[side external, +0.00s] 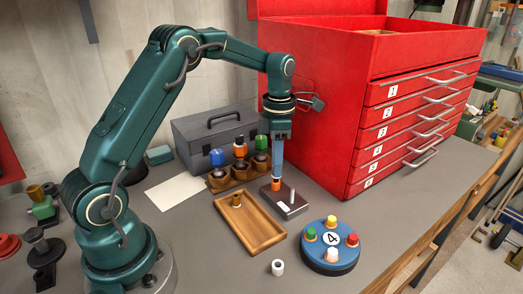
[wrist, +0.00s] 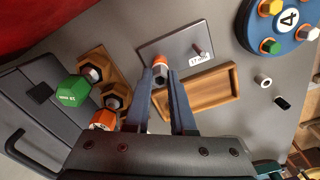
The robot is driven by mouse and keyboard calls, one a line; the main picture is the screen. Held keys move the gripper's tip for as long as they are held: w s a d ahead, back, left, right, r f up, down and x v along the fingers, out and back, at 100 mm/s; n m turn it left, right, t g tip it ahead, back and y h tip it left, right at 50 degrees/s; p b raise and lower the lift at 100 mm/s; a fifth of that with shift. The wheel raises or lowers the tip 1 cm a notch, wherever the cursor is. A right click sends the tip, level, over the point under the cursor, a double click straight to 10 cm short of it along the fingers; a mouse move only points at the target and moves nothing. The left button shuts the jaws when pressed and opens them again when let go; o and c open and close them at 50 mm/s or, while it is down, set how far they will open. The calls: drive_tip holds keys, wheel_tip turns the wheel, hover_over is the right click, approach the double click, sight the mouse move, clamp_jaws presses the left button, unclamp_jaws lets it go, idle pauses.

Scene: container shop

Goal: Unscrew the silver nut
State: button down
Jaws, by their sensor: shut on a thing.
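My gripper (side external: 277,180) points straight down over the metal plate (side external: 298,209). In the wrist view my gripper (wrist: 161,76) has its two long fingertips closed around a small piece that shows a silver-grey nut (wrist: 159,80) with orange beside it. In the side view only orange and a dark part show below the fingers, and the fingers hide the rest. The piece is at the plate, but I cannot tell whether it is still threaded. A thin bare pin (side external: 292,197) stands upright on the plate beside a white label.
A wooden tray (side external: 263,236) with a small brass-coloured piece lies left of the plate. A blue round stand (side external: 325,264) marked 4 holds several coloured caps. A white ring (side external: 277,267) lies in front. Behind are a wooden rack (side external: 226,183), a grey toolbox (side external: 195,135) and a red cabinet (side external: 340,110).

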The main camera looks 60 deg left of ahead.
drive_tip(key=shift+r, duration=2.2)
